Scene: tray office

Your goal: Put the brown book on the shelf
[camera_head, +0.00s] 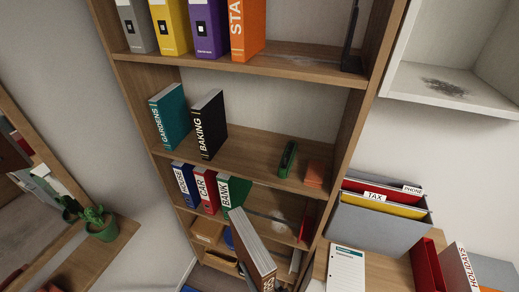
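The brown book (256,252) is at the bottom centre, tilted, in front of the lower part of the wooden shelf (247,158). Its pale page edges and brown cover show, and its lower end runs out of the picture. The shelf's middle board holds a green GARDENS book (171,116) and a black BAKING book (208,125), both upright at the left. Right of them the board has a wide bare stretch. Neither of my grippers can be made out, so what supports the brown book is hidden.
A green object (287,159) and an orange block (315,173) sit at the board's right end. Binders (208,28) fill much of the board above. HOUSE, CAR and BANK binders (206,190) stand below. A grey file holder (372,228) stands on the desk at right.

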